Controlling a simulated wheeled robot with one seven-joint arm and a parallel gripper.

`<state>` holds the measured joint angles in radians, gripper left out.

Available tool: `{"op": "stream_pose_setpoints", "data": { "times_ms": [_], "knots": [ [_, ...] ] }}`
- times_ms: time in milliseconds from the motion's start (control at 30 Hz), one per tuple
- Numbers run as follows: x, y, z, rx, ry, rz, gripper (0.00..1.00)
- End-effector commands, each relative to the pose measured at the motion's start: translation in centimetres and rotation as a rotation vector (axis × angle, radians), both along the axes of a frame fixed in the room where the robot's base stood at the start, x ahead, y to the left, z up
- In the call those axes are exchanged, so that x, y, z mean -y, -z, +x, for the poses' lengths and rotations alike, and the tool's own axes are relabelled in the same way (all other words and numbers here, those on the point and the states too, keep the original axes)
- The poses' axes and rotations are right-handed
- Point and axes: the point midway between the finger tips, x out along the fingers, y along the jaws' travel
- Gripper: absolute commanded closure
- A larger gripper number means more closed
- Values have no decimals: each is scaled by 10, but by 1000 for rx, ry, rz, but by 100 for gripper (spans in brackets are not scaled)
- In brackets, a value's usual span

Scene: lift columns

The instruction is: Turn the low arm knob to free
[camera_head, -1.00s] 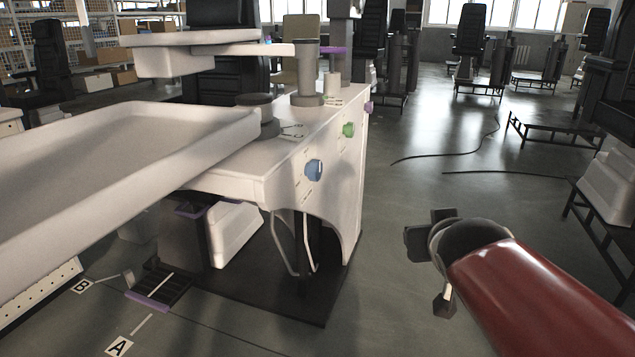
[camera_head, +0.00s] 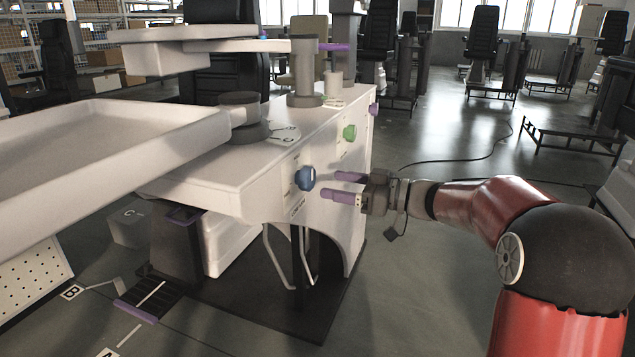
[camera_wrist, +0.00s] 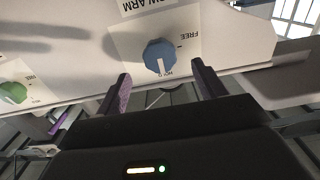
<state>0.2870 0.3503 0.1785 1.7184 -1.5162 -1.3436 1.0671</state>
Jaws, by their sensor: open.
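The blue knob (camera_head: 305,179) sits on the end face of the white cabinet (camera_head: 270,190). In the wrist view the blue knob (camera_wrist: 159,56) is on a pale plate, seen upside down, with a partly cut-off label ending in "ARM". Its white pointer line is at the lower mark, which seems to read HOLD; FREE is printed to the upper right. My gripper (camera_head: 330,185) is open and empty, just right of the knob in the head view. In the wrist view its purple-padded fingers (camera_wrist: 161,72) stand either side of the knob's lower edge, apart from it.
A green knob (camera_head: 349,132) and a purple knob (camera_head: 374,109) sit farther along the same face; the green one (camera_wrist: 13,92) shows in the wrist view. A white tray (camera_head: 60,150) juts out at left. Bent rods (camera_head: 275,262) hang below.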

Motion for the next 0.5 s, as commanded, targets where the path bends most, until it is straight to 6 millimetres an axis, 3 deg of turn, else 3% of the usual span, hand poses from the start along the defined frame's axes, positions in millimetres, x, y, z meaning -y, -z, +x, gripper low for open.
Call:
{"op": "stream_pose_setpoints", "data": {
  "times_ms": [233, 500],
  "knots": [
    [-38, 0, 13, 1, -1, 1, 30],
    [-51, 0, 19, 2, 2, -1, 30]
  ]
}}
